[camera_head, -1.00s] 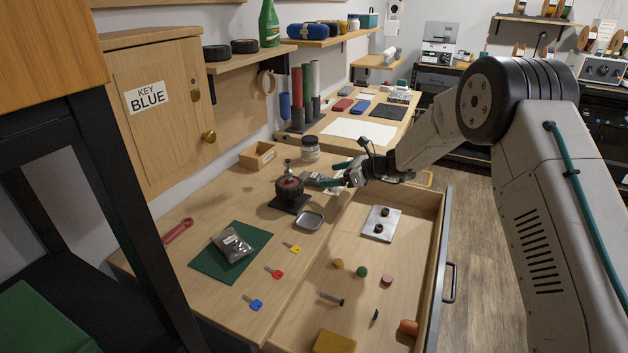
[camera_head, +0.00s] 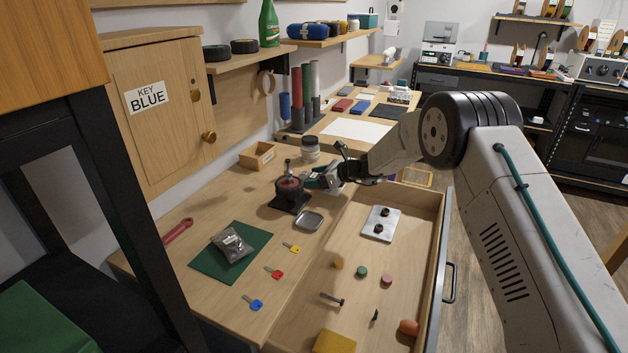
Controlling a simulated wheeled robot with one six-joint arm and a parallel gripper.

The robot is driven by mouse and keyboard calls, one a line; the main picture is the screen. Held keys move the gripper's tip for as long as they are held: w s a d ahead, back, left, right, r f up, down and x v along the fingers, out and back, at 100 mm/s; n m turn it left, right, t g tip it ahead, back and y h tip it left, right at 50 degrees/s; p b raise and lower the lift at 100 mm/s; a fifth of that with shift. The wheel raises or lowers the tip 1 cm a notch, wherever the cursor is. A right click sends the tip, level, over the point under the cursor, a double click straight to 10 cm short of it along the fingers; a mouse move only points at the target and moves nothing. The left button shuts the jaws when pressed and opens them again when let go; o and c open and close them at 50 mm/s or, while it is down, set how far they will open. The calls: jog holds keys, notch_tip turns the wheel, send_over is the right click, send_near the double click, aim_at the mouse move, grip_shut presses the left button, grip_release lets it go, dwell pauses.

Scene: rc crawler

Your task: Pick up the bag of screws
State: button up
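The bag of screws (camera_head: 232,243) is a clear plastic bag with dark grey contents. It lies on a green mat (camera_head: 255,240) on the left part of the wooden workbench. My gripper (camera_head: 312,180) is beyond the bag and to its right, close to a dark round device on a black base (camera_head: 290,191). Its teal-tipped fingers point left towards that device. Whether they touch it, and how far apart they are, I cannot tell. The bag is in full view and nothing covers it.
Blue (camera_head: 254,303), red (camera_head: 274,272) and yellow (camera_head: 291,247) keys lie right of the mat. A small metal tray (camera_head: 309,220) lies near the device. An open drawer (camera_head: 310,310) holds small parts. A cabinet labelled KEY BLUE (camera_head: 160,110) stands at the left.

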jog(key=c, duration=0.7)
